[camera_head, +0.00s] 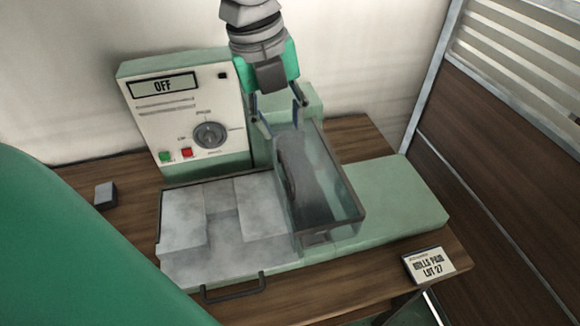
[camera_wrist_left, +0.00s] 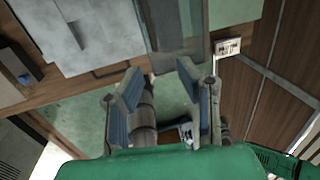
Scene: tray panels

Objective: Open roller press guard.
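The roller press guard (camera_head: 345,195) is a clear box with dark edges, standing closed-looking over a dark roller (camera_head: 296,170) on the pale green press. Part of the guard also shows at the top of the left wrist view (camera_wrist_left: 168,25). I cannot tell whether a finger touches the guard.
A control panel (camera_head: 190,115) with an OFF display, a dial (camera_head: 210,135) and green and red buttons stands behind. Grey tray panels (camera_head: 215,225) and a dark handle (camera_head: 235,289) lie left of the guard. A label card (camera_head: 428,265) stands at front right. A wall stands right.

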